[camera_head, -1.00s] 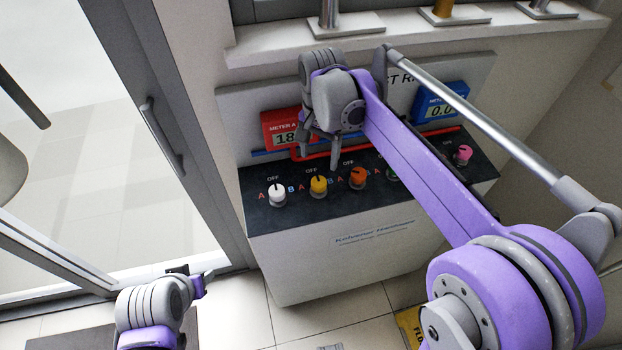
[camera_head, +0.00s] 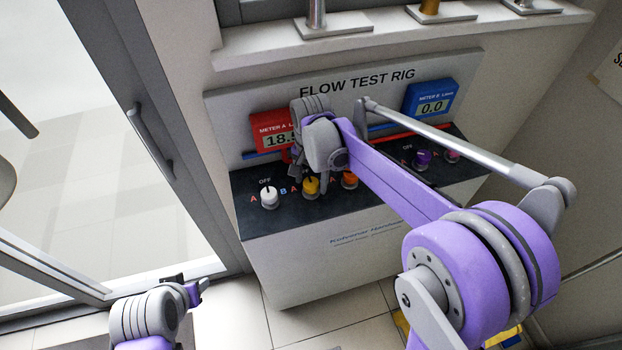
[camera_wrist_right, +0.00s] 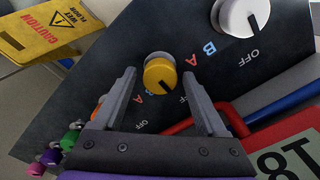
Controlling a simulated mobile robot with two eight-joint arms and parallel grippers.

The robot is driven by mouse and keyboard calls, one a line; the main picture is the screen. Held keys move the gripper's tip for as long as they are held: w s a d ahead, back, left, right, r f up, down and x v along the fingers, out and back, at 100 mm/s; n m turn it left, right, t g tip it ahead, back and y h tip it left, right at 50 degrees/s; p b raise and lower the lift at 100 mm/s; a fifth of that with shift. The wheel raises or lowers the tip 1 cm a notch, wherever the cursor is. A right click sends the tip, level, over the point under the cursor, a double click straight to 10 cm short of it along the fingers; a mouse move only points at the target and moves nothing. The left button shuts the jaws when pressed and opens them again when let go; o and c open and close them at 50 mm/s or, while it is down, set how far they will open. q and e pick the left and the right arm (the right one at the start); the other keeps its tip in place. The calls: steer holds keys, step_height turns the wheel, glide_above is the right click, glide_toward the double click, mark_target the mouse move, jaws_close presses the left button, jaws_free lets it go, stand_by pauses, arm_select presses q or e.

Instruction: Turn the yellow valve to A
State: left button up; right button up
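The yellow valve (camera_head: 311,186) is a round knob on the dark sloping top of the flow test rig, between the white and orange knobs. In the right wrist view the yellow valve (camera_wrist_right: 160,73) shows a black pointer mark aimed toward the lower right, roughly the OFF side. My right gripper (camera_wrist_right: 167,82) is open, its two fingers on either side of the yellow valve near their tips; I cannot tell if they touch it. In the head view my right gripper (camera_head: 305,172) partly covers that area. My left gripper (camera_head: 195,290) is low at left, its fingers unclear.
The white knob (camera_head: 269,197) and orange knob (camera_head: 349,180) flank the yellow one. A purple knob (camera_head: 423,158) is farther right. Red meter A (camera_head: 272,132) reads about 18; blue meter B (camera_head: 430,98) reads 0.0. A yellow caution sign (camera_wrist_right: 45,30) stands beside the rig.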

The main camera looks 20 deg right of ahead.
jaws_close()
steer(key=shift+n, duration=0.3)
steer(key=n+b, duration=0.1)
steer(key=n, duration=1)
steer(key=shift+b, duration=0.35)
steer(key=shift+n, duration=0.3)
steer(key=shift+o, duration=1.1)
jaws_free()
